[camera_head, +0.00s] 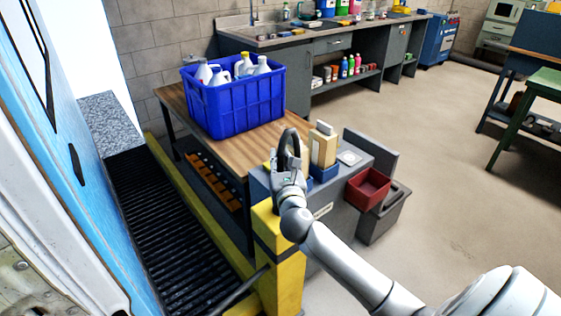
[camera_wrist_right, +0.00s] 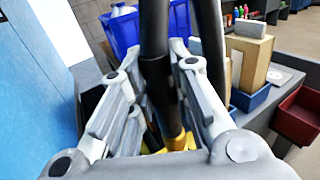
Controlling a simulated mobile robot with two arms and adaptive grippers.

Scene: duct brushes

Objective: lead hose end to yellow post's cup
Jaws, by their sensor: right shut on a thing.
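My right gripper (camera_head: 288,172) is above the top of the yellow post (camera_head: 283,285), its fingers shut on a black hose (camera_head: 289,143). The hose arches up in a loop over the gripper. In the right wrist view, the hose (camera_wrist_right: 156,45) runs down between the two fingers of the right gripper (camera_wrist_right: 157,75), and a second stretch of it stands close beside. A yellow part (camera_wrist_right: 177,142) shows low between the fingers; I cannot tell whether it belongs to the hose end or the post. The post's cup is not clearly visible. My left gripper is out of view.
A grey cabinet (camera_head: 335,222) beside the post carries a tan block (camera_head: 322,147) in a blue tray (camera_head: 324,173). A red bin (camera_head: 368,189) hangs at its right. A wooden bench (camera_head: 180,98) with a blue crate (camera_head: 232,105) stands behind. Open floor (camera_head: 450,200) lies right.

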